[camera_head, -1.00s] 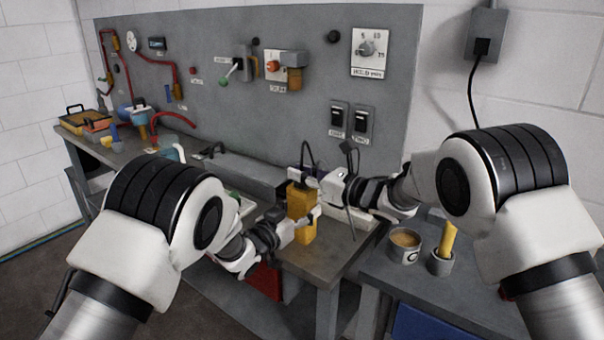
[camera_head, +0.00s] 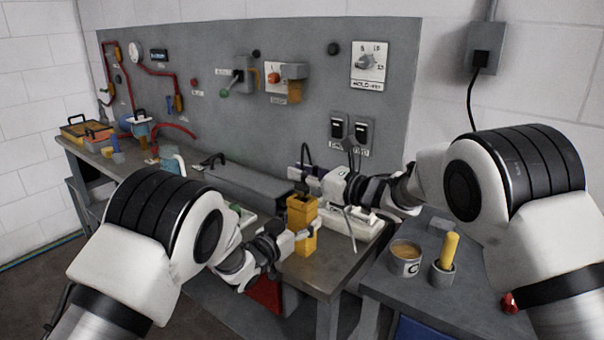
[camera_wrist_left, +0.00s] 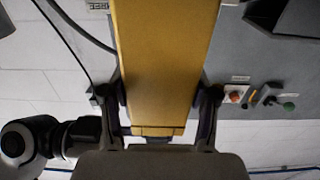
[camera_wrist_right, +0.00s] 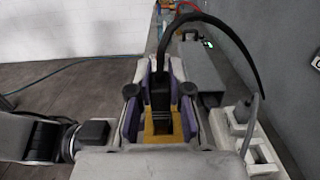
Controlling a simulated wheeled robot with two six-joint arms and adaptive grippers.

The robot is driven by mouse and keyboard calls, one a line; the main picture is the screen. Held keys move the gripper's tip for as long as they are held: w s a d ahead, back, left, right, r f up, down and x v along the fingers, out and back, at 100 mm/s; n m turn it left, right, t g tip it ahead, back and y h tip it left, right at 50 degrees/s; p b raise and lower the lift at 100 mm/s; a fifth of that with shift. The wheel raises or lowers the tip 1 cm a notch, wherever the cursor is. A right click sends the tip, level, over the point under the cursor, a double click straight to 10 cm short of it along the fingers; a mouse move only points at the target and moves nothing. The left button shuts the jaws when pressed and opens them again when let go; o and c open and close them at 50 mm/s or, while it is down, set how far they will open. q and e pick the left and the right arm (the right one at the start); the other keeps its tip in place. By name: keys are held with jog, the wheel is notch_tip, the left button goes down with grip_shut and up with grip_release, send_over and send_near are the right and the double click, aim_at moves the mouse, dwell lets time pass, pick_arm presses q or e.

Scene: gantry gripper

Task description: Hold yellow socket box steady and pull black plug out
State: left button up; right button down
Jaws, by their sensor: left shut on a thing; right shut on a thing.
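The yellow socket box (camera_head: 298,213) stands upright near the front edge of the workbench. My left gripper (camera_head: 304,235) is shut on its sides, and the left wrist view shows the yellow box (camera_wrist_left: 165,65) between the two fingers. My right gripper (camera_head: 306,178) is just above the box, shut on the black plug (camera_wrist_right: 160,90). A dark opening shows in the top of the yellow box (camera_wrist_right: 176,126) in the right wrist view. The plug appears raised clear of the box, though the fingers partly hide its lower end. Its black cord arcs up and over to the right.
A white power strip (camera_wrist_right: 262,150) lies close beside my right gripper. A long grey housing (camera_head: 245,178) runs along the bench behind. On the side table stand a cup (camera_head: 406,262) and a holder with a yellow stick (camera_head: 449,250).

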jog(key=shift+r, duration=1.5)
pick_arm(q)
jog(key=o, duration=1.3)
